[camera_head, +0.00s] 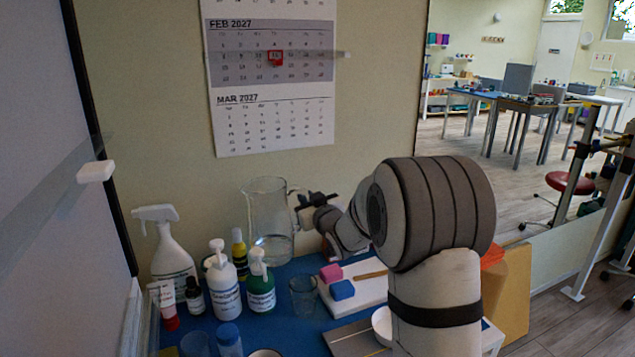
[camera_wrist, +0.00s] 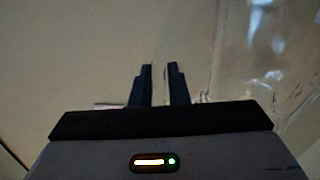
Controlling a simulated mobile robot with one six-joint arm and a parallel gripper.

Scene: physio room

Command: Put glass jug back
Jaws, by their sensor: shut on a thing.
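The glass jug (camera_head: 268,215) is clear and tall, with some clear liquid low in it. It stands upright at the back of the blue surface, close to the wall; whether its base touches the surface is hard to tell. My gripper (camera_head: 306,201) is at the jug's right side, at its handle. In the wrist view my gripper (camera_wrist: 159,85) has its two dark fingers close together, with a thin part of the jug's handle between them. The jug's clear glass (camera_wrist: 265,60) fills the right of that view.
A small clear glass (camera_head: 303,297) stands in front. Pink (camera_head: 331,273) and blue blocks (camera_head: 342,290) lie on a white board.

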